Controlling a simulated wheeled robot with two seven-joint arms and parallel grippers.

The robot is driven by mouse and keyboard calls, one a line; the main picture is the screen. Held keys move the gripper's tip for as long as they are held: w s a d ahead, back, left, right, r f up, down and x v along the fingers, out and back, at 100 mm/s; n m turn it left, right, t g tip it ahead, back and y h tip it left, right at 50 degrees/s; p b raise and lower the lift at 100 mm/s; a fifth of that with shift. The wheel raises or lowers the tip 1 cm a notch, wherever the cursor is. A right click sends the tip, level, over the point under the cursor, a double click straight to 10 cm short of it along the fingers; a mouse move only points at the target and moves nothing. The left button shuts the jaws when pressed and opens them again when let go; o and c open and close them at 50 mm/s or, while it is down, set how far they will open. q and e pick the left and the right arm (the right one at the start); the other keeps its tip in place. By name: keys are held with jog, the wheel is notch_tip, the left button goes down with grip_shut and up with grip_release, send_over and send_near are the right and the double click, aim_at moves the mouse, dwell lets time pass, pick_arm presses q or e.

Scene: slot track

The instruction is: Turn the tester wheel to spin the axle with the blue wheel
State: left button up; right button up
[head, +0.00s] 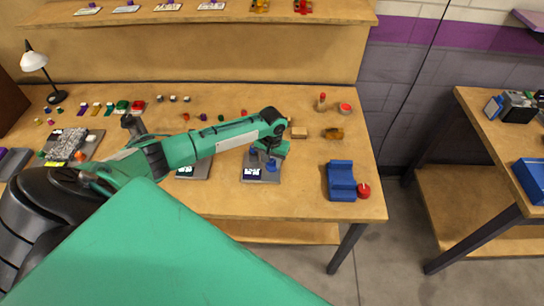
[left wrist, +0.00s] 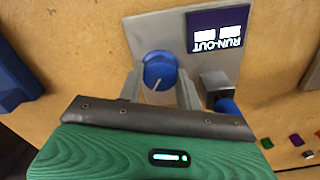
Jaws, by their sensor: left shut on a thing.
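The tester (head: 247,176) is a grey plate on the bench, with a purple display marked RUN-OUT (left wrist: 218,30) in the left wrist view. A round blue knob with a white line, apparently the tester wheel (left wrist: 160,66), sits on the plate; it shows in the head view too (head: 271,166). My left gripper (left wrist: 160,84) is shut on this knob, one grey finger on each side. Beside it, a grey block (left wrist: 215,84) carries a blue part (left wrist: 228,106), perhaps the axle's blue wheel, partly hidden by my gripper. My right gripper is out of view.
A blue stepped block (head: 341,181) and a red round piece (head: 363,190) lie to the right. Another plate (head: 194,170) stands left under my arm.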

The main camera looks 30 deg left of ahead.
pick_arm(q)
jog(key=m+p, duration=0.1)
jog(key=m, duration=0.2)
jog(key=shift+r+m, duration=0.15)
jog(key=shift+m, duration=0.25)
jog(key=m+p, duration=0.1)
jog(key=m, duration=0.1)
jog(key=shift+m, duration=0.4)
jog(key=m, duration=0.2)
jog(key=shift+w+m, duration=0.1)
jog(key=shift+m, duration=0.2)
jog(key=m, duration=0.3)
jog(key=shift+m, duration=0.3)
jog(key=m, duration=0.3)
jog(key=shift+m, duration=0.4)
jog(key=m, duration=0.3)
jog(key=shift+m, duration=0.3)
jog(key=m+b, duration=0.1)
jog(key=m, duration=0.3)
jog(key=shift+m, duration=0.4)
jog(key=shift+m+b, duration=0.35)
jog(key=shift+m, duration=0.45)
